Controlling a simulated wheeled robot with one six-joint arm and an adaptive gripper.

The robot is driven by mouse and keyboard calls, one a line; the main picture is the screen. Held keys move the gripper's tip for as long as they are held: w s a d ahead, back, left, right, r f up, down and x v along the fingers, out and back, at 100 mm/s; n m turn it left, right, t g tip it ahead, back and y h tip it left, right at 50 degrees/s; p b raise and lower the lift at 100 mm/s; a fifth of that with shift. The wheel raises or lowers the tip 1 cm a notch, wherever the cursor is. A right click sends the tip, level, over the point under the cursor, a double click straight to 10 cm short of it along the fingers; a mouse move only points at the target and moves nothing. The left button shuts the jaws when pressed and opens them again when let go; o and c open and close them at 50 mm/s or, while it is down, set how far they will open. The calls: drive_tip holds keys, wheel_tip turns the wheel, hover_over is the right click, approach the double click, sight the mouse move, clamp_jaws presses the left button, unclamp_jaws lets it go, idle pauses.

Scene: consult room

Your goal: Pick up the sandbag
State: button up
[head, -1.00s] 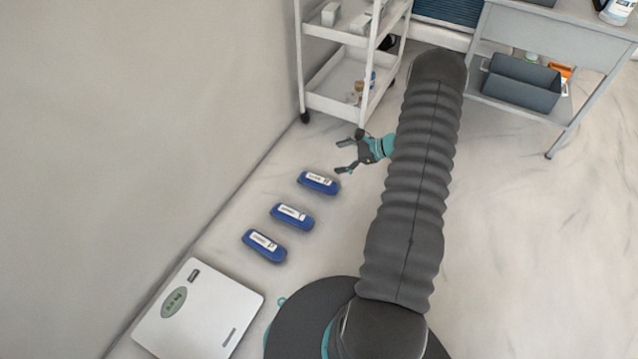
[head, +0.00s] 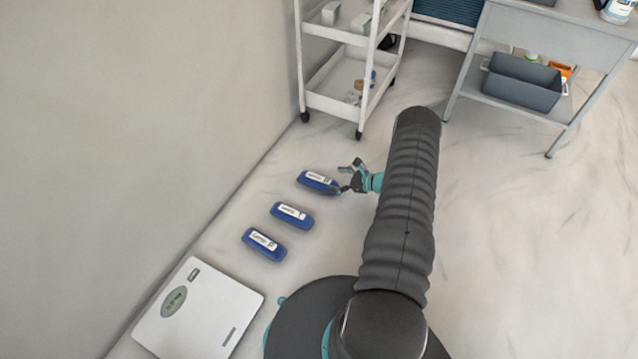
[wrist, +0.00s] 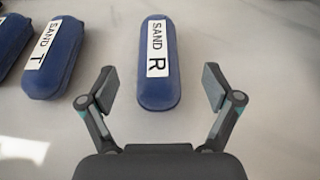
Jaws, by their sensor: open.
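Three blue sandbags with white labels lie in a row on the floor. The farthest sandbag (head: 313,181) is beside my gripper (head: 349,177) in the head view. In the wrist view this sandbag, labelled SAND R (wrist: 158,62), lies ahead of my gripper (wrist: 158,88), its near end between the open fingers. My gripper is open and empty. The middle sandbag (head: 292,215) shows in the wrist view with the label SAND T (wrist: 52,58). The nearest sandbag (head: 264,244) is only partly in the wrist view (wrist: 10,40), at the left edge.
A white scale (head: 205,318) lies on the floor at the lower left, by the wall (head: 110,130). A white wheeled cart (head: 335,100) stands beyond the sandbags. A grey table (head: 575,45) with a grey bin (head: 522,82) stands at the upper right. The floor at right is clear.

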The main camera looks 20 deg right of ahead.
sight(321, 179)
drive_tip(key=shift+x, duration=3.1)
drive_tip(key=shift+s+f, duration=0.1)
drive_tip(key=shift+s, duration=0.1)
drive_tip(key=c, duration=1.4)
clamp_jaws()
